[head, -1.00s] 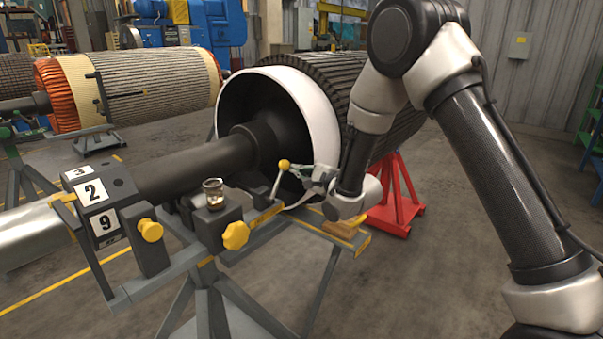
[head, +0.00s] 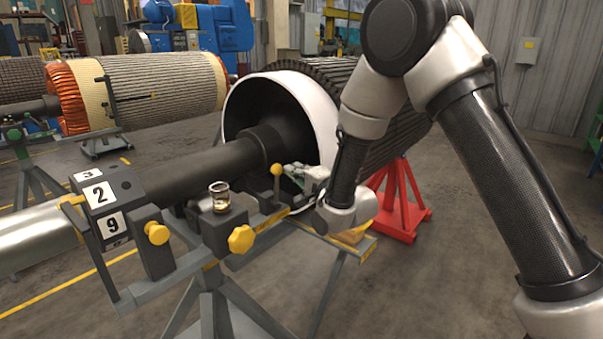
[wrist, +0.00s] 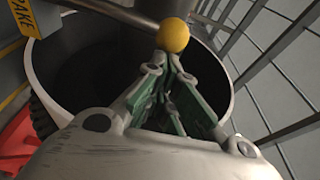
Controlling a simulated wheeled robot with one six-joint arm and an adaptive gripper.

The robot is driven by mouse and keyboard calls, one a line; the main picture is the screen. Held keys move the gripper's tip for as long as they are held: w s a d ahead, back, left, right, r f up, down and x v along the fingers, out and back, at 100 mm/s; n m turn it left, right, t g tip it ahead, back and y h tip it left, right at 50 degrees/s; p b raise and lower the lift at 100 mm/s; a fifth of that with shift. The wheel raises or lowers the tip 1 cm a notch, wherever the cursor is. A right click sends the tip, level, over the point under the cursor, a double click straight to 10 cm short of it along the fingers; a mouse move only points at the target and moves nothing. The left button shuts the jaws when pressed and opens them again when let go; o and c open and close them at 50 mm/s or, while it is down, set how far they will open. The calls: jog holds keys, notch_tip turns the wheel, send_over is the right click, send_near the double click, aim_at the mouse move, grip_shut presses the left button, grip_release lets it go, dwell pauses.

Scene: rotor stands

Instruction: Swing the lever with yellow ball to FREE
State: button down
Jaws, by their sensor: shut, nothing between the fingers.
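The lever with the yellow ball (head: 277,170) stands nearly upright on the rail of the stand, in front of the white-rimmed rotor end. My gripper (head: 288,169) is just right of the ball, its fingers pointing left. In the wrist view the ball (wrist: 173,35) sits right at the tips of my gripper (wrist: 168,60), which is shut and holds nothing. I cannot tell whether the tips touch the ball or lever. A yellow label (head: 268,219) lies along the rail, too small to read; in the wrist view a yellow plate (wrist: 20,22) shows only "AKE". No FREE marking is legible.
A glass of brown liquid (head: 220,197) stands on a block of the stand, near a yellow knob (head: 241,239). The thick shaft (head: 205,170) runs behind the lever. A red stand (head: 403,205) is at the right. Open floor lies in front.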

aim_at(278, 177)
jog(key=s+a+n, duration=0.1)
jog(key=n, duration=0.1)
jog(key=s+a+n+y, duration=0.1)
jog(key=s+n, duration=0.1)
jog(key=s+a+n, duration=0.2)
jog(key=shift+s+a+r+n+y, duration=0.1)
jog(key=shift+s+n+y, duration=0.05)
jog(key=shift+n+y, duration=0.25)
jog(key=shift+s+a+t, duration=0.3)
jog(key=shift+s+a, duration=0.1)
jog(key=shift+s, duration=0.15)
jog(key=shift+f, duration=0.2)
